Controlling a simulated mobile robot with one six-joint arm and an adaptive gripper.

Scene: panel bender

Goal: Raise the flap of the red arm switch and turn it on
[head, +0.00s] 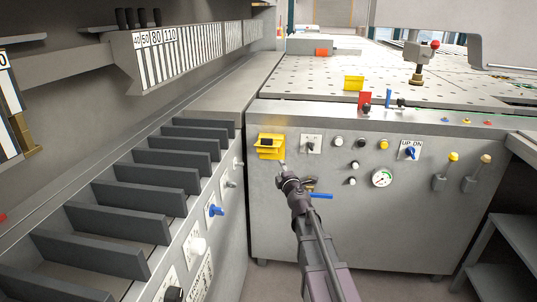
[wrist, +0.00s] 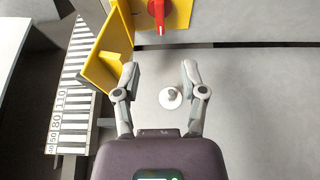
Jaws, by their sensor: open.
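A yellow switch housing (head: 268,152) sits at the upper left of the grey front panel; no red shows on it in the head view. In the wrist view, a red lever knob (wrist: 157,14) stands uncovered on a yellow backplate (wrist: 180,14). A yellow flap (wrist: 108,50) stands out at an angle to the left of the lever. My gripper (head: 283,164) is just below and right of the yellow housing. In the wrist view my gripper (wrist: 160,70) is open, with nothing between its fingers. The left fingertip is close to the flap; I cannot tell whether it touches.
A white knob (wrist: 171,97) shows between the fingers, on the grey surface beyond. A selector switch (head: 311,144), a gauge (head: 382,178) and several knobs lie right of the housing. A blue handle (head: 321,196) is near my arm. Slotted shelving (head: 140,194) lines the left.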

